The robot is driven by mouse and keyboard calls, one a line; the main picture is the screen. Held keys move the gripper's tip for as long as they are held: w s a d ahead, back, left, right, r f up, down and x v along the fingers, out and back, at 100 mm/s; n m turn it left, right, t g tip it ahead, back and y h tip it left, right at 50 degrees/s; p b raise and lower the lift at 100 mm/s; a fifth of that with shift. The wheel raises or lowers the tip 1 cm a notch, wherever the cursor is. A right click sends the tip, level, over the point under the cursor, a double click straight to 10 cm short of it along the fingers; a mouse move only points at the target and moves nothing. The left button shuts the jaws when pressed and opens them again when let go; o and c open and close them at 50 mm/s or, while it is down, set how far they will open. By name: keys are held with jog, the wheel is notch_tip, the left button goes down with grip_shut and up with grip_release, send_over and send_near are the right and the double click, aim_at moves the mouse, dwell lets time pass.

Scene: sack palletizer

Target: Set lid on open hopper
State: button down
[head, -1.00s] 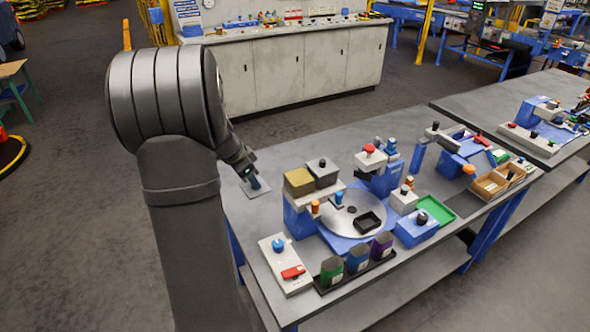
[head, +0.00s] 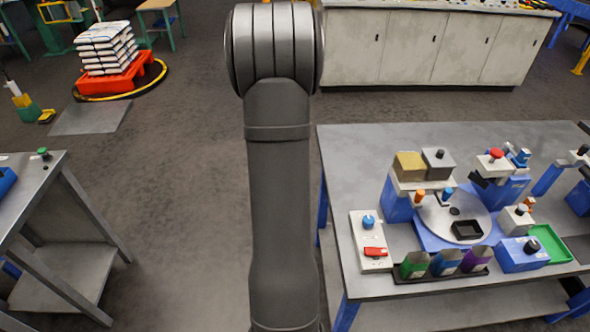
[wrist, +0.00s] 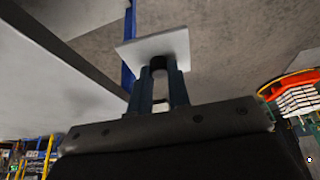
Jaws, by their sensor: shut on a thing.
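My gripper (wrist: 158,78) is shut on a thin pale grey square lid (wrist: 153,46) in the wrist view. The dark fingers close around something dark at the lid's middle, likely its knob. The lid is held clear of the table, over the floor. In the head view my arm hides both gripper and lid. The open hopper (head: 409,165), with a yellow-brown top, stands on a white shelf above the blue machine on the right-hand table. A grey box with a black knob (head: 438,161) stands against it, seemingly a lidded hopper.
The table (head: 350,150) has a bare left back area. The machine has a round grey disc (head: 435,222). A switch panel (head: 370,242) and green, blue and purple cups (head: 446,263) stand in front. Another table (head: 60,215) is at left, with floor between.

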jog(key=shift+a+f+n, duration=0.2)
jog(key=shift+a+n, duration=0.1)
jog(key=shift+a, duration=0.15)
jog(key=d+r+m+h, duration=0.1)
jog(key=d+r+m, duration=0.4)
jog(key=d, duration=0.4)
jog(key=m+g+h, duration=0.3)
jog(key=m+g, duration=0.2)
jog(key=m, duration=0.8)
send_near(440, 155)
jog(key=a, duration=0.4)
jog(key=shift+w+f, duration=0.1)
jog(key=shift+f, duration=1.1)
jog(key=shift+w+f, duration=0.15)
jog(key=shift+f, duration=1)
jog(key=shift+f, duration=0.15)
jog(key=shift+f, duration=0.4)
jog(key=shift+f, duration=0.7)
